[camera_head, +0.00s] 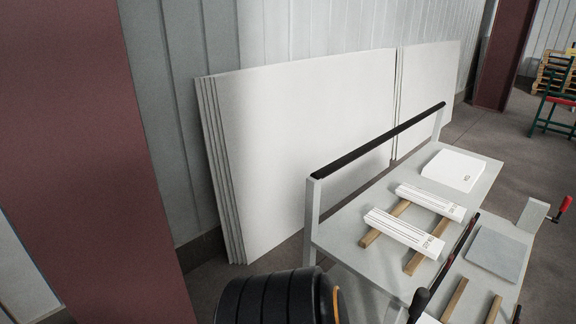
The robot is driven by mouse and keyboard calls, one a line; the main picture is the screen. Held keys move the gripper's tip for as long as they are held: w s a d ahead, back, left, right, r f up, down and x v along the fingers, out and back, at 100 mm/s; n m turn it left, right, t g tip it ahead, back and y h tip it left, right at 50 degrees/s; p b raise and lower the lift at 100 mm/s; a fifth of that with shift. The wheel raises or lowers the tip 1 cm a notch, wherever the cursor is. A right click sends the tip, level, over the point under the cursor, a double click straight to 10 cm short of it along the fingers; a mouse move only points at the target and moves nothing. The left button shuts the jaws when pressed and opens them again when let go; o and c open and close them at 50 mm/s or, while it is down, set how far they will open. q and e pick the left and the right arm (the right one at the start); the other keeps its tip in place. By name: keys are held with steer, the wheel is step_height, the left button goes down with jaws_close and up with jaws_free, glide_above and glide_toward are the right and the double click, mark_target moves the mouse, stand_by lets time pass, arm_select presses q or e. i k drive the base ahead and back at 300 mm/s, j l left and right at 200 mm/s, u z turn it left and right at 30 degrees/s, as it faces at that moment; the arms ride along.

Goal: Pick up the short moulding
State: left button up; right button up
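Two white, grooved mouldings lie on wooden battens on a light grey cart top. The nearer moulding (400,231) and the farther moulding (427,200) lie roughly parallel and apart, each with a dark label near its right end. They look close in length, so I cannot tell for certain which is the short one. Neither gripper is seen, and nothing holds either moulding.
The grey cart (345,222) has a black-topped rail (380,142) along its far side. A white box (454,170) and a grey plate (497,252) lie nearby. White panels (300,140) lean on the wall. A black ribbed round object (265,298) is at the bottom.

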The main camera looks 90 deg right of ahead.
mark_target(455, 212)
steer(key=z, duration=2.5)
steer(key=k+z, duration=0.15)
steer(key=z, duration=1.05)
